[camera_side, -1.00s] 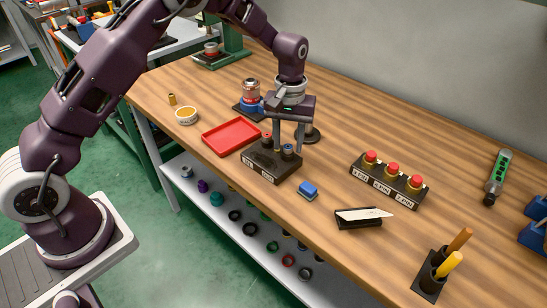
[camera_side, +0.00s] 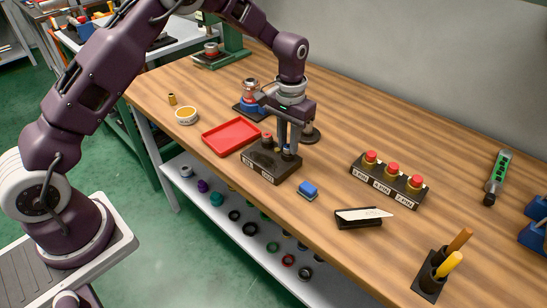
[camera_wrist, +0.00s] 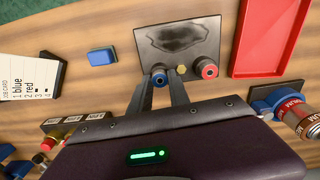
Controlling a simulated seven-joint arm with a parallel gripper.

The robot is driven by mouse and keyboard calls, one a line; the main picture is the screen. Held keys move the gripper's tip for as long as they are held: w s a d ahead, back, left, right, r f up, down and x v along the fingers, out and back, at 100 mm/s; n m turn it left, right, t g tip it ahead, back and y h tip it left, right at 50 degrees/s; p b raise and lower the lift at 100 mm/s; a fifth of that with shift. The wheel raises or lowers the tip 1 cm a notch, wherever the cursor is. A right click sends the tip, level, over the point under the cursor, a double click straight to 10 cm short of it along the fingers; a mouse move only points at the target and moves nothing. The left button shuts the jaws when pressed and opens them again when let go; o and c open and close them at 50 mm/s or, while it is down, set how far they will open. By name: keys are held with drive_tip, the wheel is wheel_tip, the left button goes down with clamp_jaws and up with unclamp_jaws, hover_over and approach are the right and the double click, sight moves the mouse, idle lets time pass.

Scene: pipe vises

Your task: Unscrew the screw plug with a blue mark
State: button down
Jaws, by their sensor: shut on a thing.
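A dark block (camera_side: 262,167) stands on the wooden bench; its stained top (camera_wrist: 178,40) shows in the wrist view. At its edge sits the screw plug with a blue mark (camera_wrist: 159,78), between my finger pads. My gripper (camera_side: 289,152) points down at the right end of the block, shut on this plug; the fingers (camera_wrist: 160,72) hide its sides. A screw plug with a red mark (camera_wrist: 208,69) stands to the right in the wrist view, apart from the fingers, with a small brass piece (camera_wrist: 181,70) between the two. The red plug also shows in the side view (camera_side: 267,137).
A red tray (camera_side: 231,137) lies left of the block, a blue box (camera_side: 308,190) to its right. A rack of three red-topped buttons (camera_side: 388,182), a card on a dark stand (camera_side: 360,217) and a tool holder (camera_side: 430,280) stand further right. A blue-based canister (camera_side: 250,97) is behind.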

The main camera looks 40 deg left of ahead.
drive_tip(key=n, duration=1.3)
drive_tip(key=shift+n, duration=0.3)
drive_tip(key=n, duration=0.6)
drive_tip(key=shift+n, duration=0.4)
drive_tip(key=n, duration=0.7)
drive_tip(key=shift+n, duration=0.3)
drive_tip(key=c, duration=1.3)
unclamp_jaws()
